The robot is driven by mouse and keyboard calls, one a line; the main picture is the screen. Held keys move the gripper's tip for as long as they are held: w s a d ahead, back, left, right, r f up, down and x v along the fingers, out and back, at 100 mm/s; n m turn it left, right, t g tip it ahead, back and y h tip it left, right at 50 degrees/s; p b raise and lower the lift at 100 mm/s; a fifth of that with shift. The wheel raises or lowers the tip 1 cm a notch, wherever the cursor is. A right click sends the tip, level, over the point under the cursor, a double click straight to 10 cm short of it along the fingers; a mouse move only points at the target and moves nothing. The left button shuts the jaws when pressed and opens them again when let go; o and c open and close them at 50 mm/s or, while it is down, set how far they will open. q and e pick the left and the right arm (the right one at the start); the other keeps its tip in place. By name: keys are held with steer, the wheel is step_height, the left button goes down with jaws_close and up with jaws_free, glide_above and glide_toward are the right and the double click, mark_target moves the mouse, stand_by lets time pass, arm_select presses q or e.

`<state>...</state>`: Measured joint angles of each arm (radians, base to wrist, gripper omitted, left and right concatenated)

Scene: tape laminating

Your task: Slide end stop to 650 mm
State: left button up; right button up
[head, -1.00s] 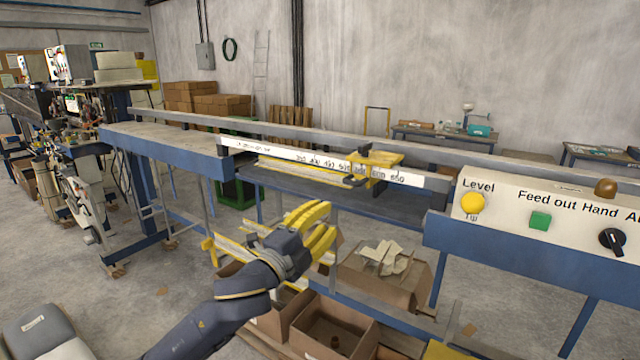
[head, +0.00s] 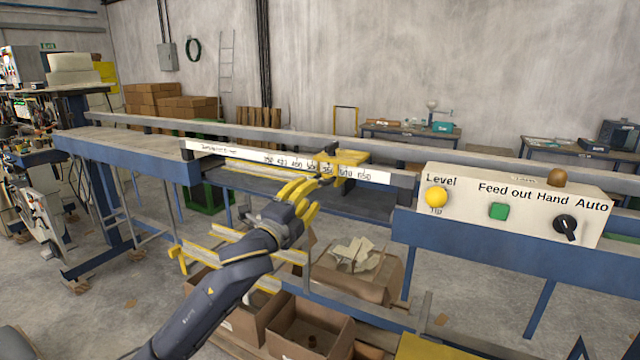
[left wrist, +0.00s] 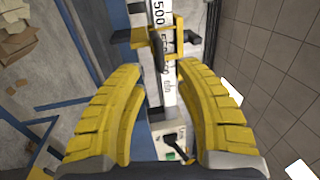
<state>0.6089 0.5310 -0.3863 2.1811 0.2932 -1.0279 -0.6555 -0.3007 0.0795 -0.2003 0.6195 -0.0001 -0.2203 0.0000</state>
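The end stop (head: 350,158) is a yellow block with black parts on the rail. It stands on the white scale (head: 250,158) near its right end, left of the 650 mark; its exact reading is too small to tell. My left gripper (head: 308,193) has yellow fingers and is just in front of and below the end stop, apart from it. In the left wrist view the end stop (left wrist: 165,42) lies ahead of the open, empty fingers (left wrist: 160,80), with numbers of the scale showing beside it. My right gripper is not in view.
A control panel (head: 515,206) with a yellow button, green button and black knob stands right of the scale. Below the rail are cardboard boxes (head: 355,275) and yellow-edged strips (head: 215,256). A second long rail (head: 430,155) runs behind the scale.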

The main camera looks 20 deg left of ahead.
mark_target(320, 184)
arm_select(q)
steer(key=shift+x, duration=3.1)
jaws_close()
steer(key=shift+d, duration=0.1)
